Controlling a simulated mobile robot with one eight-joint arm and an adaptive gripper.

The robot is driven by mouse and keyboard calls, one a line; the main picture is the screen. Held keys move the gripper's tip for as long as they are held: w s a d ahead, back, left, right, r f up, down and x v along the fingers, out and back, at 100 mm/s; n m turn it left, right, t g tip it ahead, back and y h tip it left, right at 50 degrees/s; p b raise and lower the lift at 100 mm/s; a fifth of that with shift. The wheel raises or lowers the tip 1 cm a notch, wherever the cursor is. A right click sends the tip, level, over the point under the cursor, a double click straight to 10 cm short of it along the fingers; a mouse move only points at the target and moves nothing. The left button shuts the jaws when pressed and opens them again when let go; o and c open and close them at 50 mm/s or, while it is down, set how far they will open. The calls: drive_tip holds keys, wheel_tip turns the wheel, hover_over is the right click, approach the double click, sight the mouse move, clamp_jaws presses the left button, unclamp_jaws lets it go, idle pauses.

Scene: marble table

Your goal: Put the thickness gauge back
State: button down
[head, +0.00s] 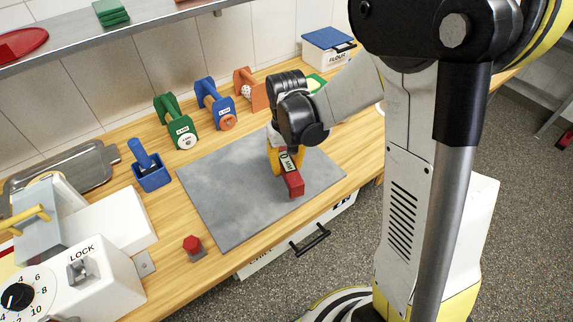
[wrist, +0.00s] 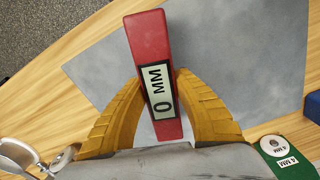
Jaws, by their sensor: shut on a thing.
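The thickness gauge, a red bar (head: 293,185) with a "0 MM" display, is over the grey marble slab (head: 225,205) in the head view. My gripper (head: 283,162) is shut on it from behind. In the wrist view the gauge (wrist: 148,40) stands between the two yellow fingers of my gripper (wrist: 160,80), which touch its sides near the display. I cannot tell whether its lower end touches the slab.
Green (head: 177,122), blue (head: 214,103) and orange (head: 248,90) spool-like holders stand behind the slab. A blue box (head: 151,176) and a red knob (head: 193,244) are on its left. A white machine (head: 95,285) fills the front left. Most of the slab is bare.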

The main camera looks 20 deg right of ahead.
drive_tip(key=shift+w, duration=0.6)
drive_tip(key=s+a+r+n+p, duration=0.1)
drive_tip(key=a+r+p, duration=0.1)
drive_tip(key=a, duration=0.4)
drive_tip(key=s+a+r+n+p, duration=0.1)
drive_tip(key=a+r+n+p, duration=0.1)
drive_tip(key=a+r, duration=0.2)
drive_tip(key=a, duration=0.3)
drive_tip(key=shift+s, duration=0.35)
drive_tip(key=shift+d, duration=0.1)
drive_tip(key=b, duration=0.6)
hover_over(245, 197)
wheel_tip(245, 197, down, 8)
drive_tip(key=shift+r, duration=0.25)
drive_tip(key=shift+f+b, duration=0.75)
drive_tip(key=c, duration=1)
unclamp_jaws()
